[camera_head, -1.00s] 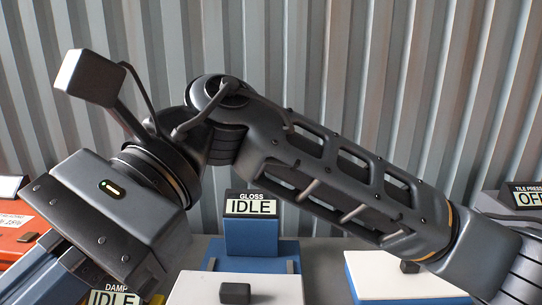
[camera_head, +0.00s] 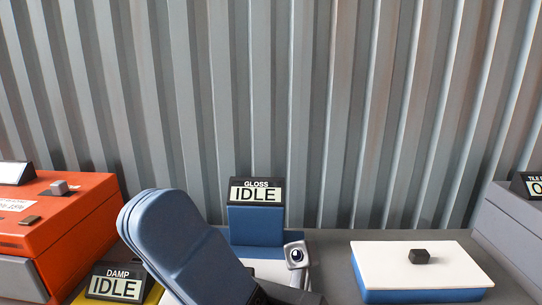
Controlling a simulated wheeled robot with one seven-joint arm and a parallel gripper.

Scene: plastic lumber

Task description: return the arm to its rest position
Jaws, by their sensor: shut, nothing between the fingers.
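My gripper (camera_head: 152,212) is in the lower middle-left of the head view, close to the camera. Its two blue fingers lie against each other, shut and empty, with rounded tips pointing up and left. A small grey camera with a round lens (camera_head: 297,254), part of my wrist, shows to the right of the fingers. The rest of my arm is below the picture's bottom edge. My fingers hide part of the bench and of the machine labelled GLOSS.
The GLOSS display (camera_head: 256,192) reads IDLE, behind my gripper. The DAMP display (camera_head: 116,283) reads IDLE at lower left. An orange machine (camera_head: 75,225) stands left. A white-topped blue box (camera_head: 420,268) and a grey machine (camera_head: 505,235) stand right. A corrugated wall (camera_head: 300,100) closes the back.

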